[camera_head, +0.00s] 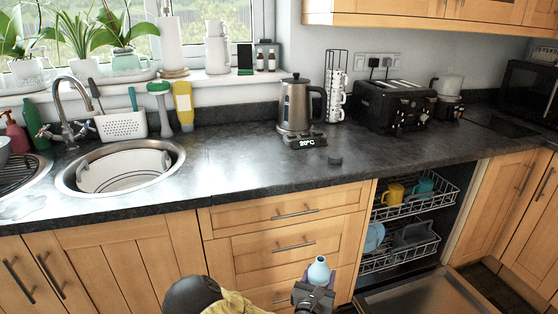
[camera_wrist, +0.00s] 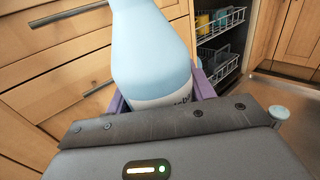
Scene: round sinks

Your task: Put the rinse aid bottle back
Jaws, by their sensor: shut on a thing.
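The rinse aid bottle is a light blue bottle (camera_head: 319,270) with a narrow neck, upright at the bottom of the head view. My gripper (camera_head: 314,290) is shut on it, in front of the drawers and below the counter level. In the wrist view the bottle (camera_wrist: 150,50) fills the upper middle, between the purple fingers of my gripper (camera_wrist: 160,92). Part of its white label shows; its lower part is hidden behind my gripper. A small dark round piece (camera_head: 335,159) lies on the counter; I cannot tell whether it is the bottle's cap.
The dark counter (camera_head: 235,160) has free room between the round sink (camera_head: 70,180) and the kettle (camera_head: 295,105). A toaster (camera_head: 393,105) stands right of it. The dishwasher is open, its door (camera_head: 425,295) lowered, with mugs (camera_head: 392,193) in the racks. A yellow bottle (camera_head: 183,105) stands behind the sink.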

